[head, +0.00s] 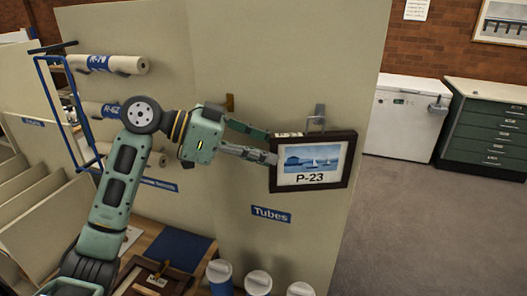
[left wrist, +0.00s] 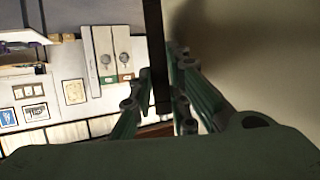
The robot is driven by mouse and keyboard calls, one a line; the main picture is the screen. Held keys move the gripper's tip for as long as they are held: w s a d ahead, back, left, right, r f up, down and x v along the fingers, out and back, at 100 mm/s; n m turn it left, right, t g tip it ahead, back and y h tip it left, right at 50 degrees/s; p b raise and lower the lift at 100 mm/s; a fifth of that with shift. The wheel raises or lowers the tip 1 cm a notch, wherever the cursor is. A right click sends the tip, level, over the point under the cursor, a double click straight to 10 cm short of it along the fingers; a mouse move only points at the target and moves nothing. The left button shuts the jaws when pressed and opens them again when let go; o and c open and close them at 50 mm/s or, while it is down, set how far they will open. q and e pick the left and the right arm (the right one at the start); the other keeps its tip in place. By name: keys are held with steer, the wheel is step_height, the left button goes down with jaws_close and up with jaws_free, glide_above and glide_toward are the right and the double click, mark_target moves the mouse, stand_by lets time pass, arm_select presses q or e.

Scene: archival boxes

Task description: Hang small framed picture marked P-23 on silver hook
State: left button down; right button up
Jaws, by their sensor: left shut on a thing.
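The small framed picture marked P-23 (head: 313,162) has a dark frame and shows sailboats on blue water. It is upright, slightly tilted, in front of the beige panel. My left gripper (head: 270,148) is shut on its left side edge; in the left wrist view the dark frame (left wrist: 159,55) runs between the fingers (left wrist: 158,108). The silver hook (head: 320,111) is on the panel just above the frame's top edge. A grey loop shows there at the hook's base; I cannot tell whether it is over the hook. My right gripper is not in view.
A brass-coloured hook (head: 229,103) is on the panel to the left. A blue "Tubes" label (head: 271,215) is below, with several white-capped tubes (head: 258,282) at the bottom. Rolled tubes (head: 108,64) and a blue wire frame (head: 50,100) are at the left. Right of the panel, floor is clear.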

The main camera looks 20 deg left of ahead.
arm_select(q)
steer(key=shift+r, duration=0.1)
steer(key=c, duration=1.6)
jaws_free()
